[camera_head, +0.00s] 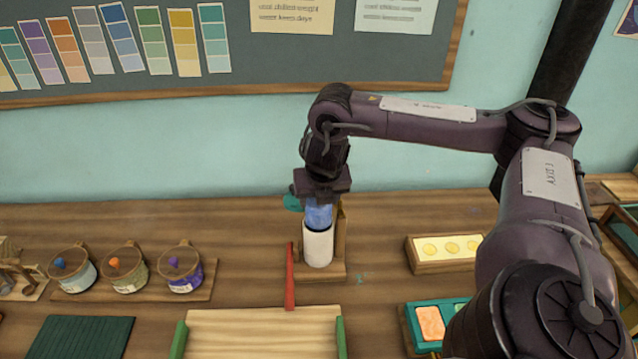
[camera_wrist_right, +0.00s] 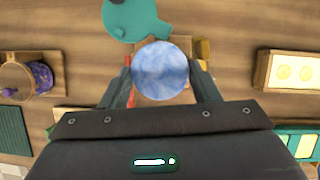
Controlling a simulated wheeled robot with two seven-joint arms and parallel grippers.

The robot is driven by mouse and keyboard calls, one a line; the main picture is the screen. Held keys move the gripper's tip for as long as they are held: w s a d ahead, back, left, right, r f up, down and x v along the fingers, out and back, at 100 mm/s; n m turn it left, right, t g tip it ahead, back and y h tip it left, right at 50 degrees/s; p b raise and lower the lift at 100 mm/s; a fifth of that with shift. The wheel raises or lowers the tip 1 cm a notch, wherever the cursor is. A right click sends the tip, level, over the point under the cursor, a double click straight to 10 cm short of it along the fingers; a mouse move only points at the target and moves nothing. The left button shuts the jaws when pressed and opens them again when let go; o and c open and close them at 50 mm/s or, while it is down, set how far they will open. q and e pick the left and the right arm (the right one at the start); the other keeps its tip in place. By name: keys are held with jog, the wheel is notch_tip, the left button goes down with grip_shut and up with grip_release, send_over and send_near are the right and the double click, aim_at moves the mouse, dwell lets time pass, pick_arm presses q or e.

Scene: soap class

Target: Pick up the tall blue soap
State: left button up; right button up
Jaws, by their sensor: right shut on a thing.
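The tall blue soap (camera_head: 319,215) is a marbled blue cylinder. In the head view it stands upright at the top of a white cylindrical holder (camera_head: 318,248), and its lower part is hidden inside. My right gripper (camera_head: 321,196) reaches down from above and is shut on the soap's upper end. In the right wrist view the soap's round top (camera_wrist_right: 161,70) sits between the two fingers of the right gripper (camera_wrist_right: 163,82). My left gripper is not in view.
Several lidded jars (camera_head: 124,268) stand on a board at left. A tray of yellow discs (camera_head: 446,250) lies at right. A teal item (camera_wrist_right: 137,18) lies behind the soap. A pale wooden tray (camera_head: 262,320) is in front.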

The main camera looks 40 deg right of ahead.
notch_tip(320, 180, up, 5)
jog(key=shift+w+f+p, duration=0.1)
jog(key=shift+p, duration=0.65)
notch_tip(320, 180, up, 12)
jog(key=p, duration=0.9)
jog(key=shift+p, duration=0.35)
